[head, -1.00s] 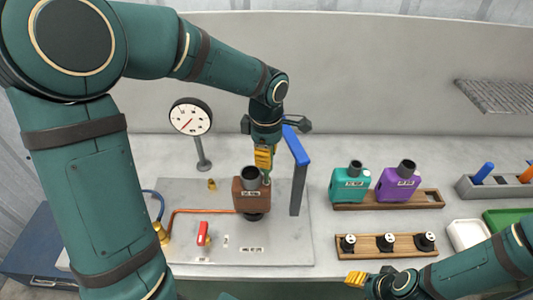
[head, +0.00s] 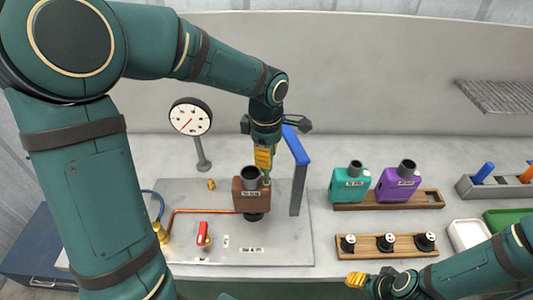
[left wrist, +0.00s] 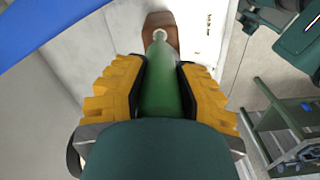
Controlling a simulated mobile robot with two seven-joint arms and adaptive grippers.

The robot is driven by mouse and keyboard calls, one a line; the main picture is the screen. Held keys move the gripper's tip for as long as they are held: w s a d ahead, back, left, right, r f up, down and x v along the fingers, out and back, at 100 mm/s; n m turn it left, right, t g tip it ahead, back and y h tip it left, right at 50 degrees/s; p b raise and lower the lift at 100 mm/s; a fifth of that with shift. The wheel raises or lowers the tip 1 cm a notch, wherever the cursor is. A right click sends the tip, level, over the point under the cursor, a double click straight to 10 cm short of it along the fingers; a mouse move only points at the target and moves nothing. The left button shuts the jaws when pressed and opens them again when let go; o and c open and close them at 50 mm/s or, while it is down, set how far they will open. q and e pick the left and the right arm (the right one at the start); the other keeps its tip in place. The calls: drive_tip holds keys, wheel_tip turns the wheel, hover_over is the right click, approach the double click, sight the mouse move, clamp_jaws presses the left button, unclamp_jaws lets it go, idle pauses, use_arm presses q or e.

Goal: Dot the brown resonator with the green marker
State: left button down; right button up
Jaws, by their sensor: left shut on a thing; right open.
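The brown resonator (head: 251,195) stands upright on a dark fitting on the grey test plate, its dark pipe mouth facing up. It also shows in the left wrist view (left wrist: 158,20), beyond the marker tip. My left gripper (head: 265,165) is shut on the green marker (left wrist: 160,85), which points down at the resonator. The marker's pale tip is at or very near the resonator's top; I cannot tell whether they touch. In the head view the marker shows only as a thin strip beside the resonator's pipe. My right gripper (head: 356,279) is open and empty near the table's front edge.
A blue-topped grey post (head: 298,175) stands close right of the left gripper. A gauge (head: 190,116), copper pipe and red valve (head: 203,234) are to the left. Teal (head: 349,185) and purple (head: 399,184) mufflers stand in a wooden rack; a marker holder (head: 495,188) is farther right.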

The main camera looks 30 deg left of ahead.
use_arm(q)
drive_tip(key=shift+r+p, duration=2.4)
drive_tip(key=shift+r, duration=1.1)
